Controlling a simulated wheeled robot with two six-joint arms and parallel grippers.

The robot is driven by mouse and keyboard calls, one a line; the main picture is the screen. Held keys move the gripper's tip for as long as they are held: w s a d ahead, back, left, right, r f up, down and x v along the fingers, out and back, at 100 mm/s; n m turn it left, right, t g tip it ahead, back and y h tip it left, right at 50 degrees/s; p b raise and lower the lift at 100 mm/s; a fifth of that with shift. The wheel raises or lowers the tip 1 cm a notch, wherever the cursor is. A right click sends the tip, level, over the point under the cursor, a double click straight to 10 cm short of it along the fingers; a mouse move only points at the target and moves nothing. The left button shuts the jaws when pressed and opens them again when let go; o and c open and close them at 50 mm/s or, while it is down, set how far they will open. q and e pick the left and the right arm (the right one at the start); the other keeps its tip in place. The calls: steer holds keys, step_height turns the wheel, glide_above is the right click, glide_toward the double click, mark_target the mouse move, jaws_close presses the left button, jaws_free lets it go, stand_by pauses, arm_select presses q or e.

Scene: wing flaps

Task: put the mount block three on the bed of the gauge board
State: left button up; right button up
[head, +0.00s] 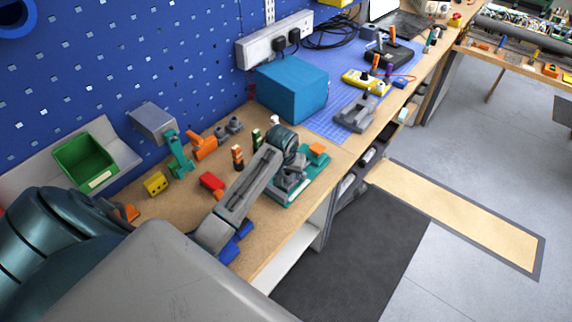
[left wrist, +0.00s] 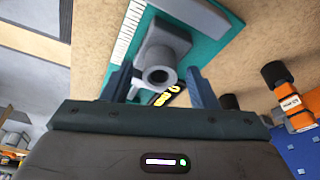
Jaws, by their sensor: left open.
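The gauge board (head: 313,174) is a teal plate on the bench near its front edge. In the left wrist view the board (left wrist: 205,50) carries a white scale strip and a grey part at the top. A grey block with a round hollow boss (left wrist: 160,62) stands at the board, between the spread fingers of my left gripper (left wrist: 160,88). It looks like a mount block; no number is readable. In the head view my left gripper (head: 289,178) is over the board and partly hides it. The gripper is open; contact with the block cannot be told. My right gripper is out of view.
A blue box (head: 292,88) stands behind the board, and a grey bracket (head: 355,113) lies on the blue mat to the right. Small orange, black and red parts (head: 211,182) lie left of the board. A green bin (head: 85,161) stands at far left.

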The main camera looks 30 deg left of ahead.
mark_target(285, 187)
arm_select(q)
steer(key=a+b+v, duration=0.1)
steer(key=b+v, duration=0.2)
steer(key=v, duration=0.8)
steer(key=shift+d+b, duration=0.3)
steer(key=shift+d, duration=0.2)
steer(key=shift+s, duration=0.1)
